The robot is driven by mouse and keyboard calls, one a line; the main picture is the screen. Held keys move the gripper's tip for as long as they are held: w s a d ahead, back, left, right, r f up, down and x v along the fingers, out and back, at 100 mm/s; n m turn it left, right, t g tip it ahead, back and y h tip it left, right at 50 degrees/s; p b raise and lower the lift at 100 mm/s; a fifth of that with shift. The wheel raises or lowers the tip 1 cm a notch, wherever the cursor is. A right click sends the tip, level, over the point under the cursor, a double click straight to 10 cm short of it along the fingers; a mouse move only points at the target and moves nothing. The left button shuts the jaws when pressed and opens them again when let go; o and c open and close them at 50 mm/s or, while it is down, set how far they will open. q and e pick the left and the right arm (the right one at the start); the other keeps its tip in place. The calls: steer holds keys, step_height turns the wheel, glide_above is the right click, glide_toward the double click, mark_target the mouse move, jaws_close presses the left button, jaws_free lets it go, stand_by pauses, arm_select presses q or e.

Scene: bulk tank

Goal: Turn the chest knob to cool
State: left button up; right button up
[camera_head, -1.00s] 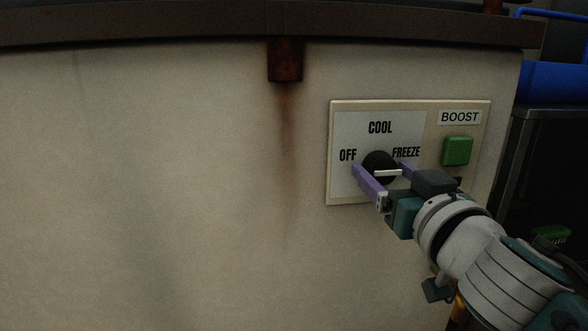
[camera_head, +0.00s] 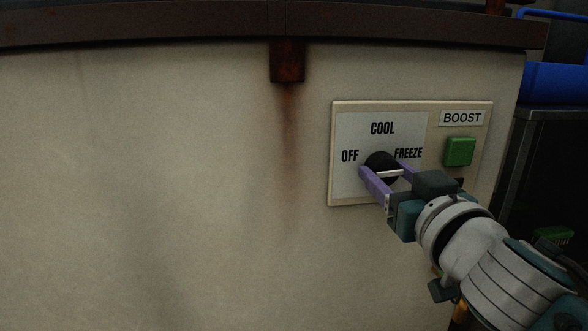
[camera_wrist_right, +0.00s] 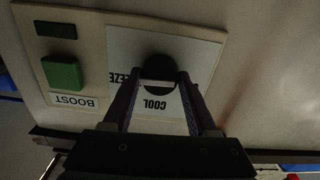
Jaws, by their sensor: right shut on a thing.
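The round black knob (camera_head: 380,159) sits on a white dial plate marked OFF at left, COOL on top and FREEZE at right. A light bar across the knob lies nearly level, its right end slightly raised; I cannot tell which end points. My right gripper (camera_head: 384,169) comes from the lower right, its purple fingers shut on the knob from both sides. In the right wrist view, the dial appears upside down. There the knob (camera_wrist_right: 160,67) sits between the fingertips, with the light bar spanning them. My left gripper is not in view.
A green button (camera_head: 459,151) under a BOOST label (camera_head: 462,118) is right of the dial, close above my right wrist. A rusty bracket (camera_head: 287,62) hangs from the dark rim (camera_head: 150,22) of the chest. The pale chest wall at left is clear.

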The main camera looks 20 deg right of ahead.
steer(key=n, duration=0.3)
steer(key=shift+n, duration=0.4)
steer(key=n, duration=0.4)
steer(key=shift+n+p, duration=0.3)
steer(key=n, duration=0.4)
steer(key=shift+n, duration=2.4)
steer(key=o, duration=1.1)
steer(key=shift+o, duration=1.3)
